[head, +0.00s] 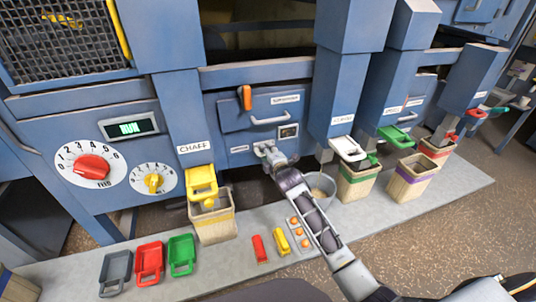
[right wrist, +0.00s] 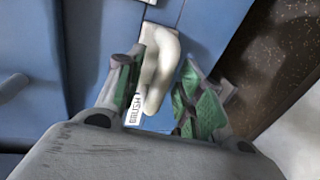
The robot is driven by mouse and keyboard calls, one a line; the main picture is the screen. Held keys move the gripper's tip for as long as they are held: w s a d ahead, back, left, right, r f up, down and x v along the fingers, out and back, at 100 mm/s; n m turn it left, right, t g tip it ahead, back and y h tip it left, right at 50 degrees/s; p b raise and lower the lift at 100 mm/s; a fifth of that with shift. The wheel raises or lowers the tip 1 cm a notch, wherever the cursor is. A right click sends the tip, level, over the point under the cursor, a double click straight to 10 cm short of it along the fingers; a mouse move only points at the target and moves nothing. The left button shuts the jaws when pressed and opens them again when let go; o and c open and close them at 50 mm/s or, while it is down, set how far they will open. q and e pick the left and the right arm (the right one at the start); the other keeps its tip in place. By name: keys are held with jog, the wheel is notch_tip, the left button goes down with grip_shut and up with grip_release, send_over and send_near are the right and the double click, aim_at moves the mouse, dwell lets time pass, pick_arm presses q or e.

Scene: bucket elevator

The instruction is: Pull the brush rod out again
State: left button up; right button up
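The brush rod's pale handle (right wrist: 163,50) stands out from the blue panel in the right wrist view, beside a label reading BRUSH (right wrist: 134,110). My right gripper (right wrist: 160,75) has its two green-padded fingers spread on either side of the handle. A gap shows between the handle and the right-hand finger; I cannot tell whether the left-hand finger touches it. In the head view my right gripper (head: 268,150) is at the panel below the drawer, largely covering the handle. The rest of the rod is hidden. My left gripper is not in view.
A drawer (head: 265,112) with a bar handle is just above. A yellow-rimmed bucket (head: 214,229) stands left, a grey bucket (head: 321,188) right. Coloured scoops (head: 149,262), small blocks (head: 281,241) and a tray of orange pieces (head: 299,233) lie on the grey platform.

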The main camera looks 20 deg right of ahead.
grip_shut()
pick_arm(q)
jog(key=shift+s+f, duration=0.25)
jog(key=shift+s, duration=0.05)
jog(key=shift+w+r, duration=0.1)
pick_arm(e)
jog(key=shift+s, duration=0.1)
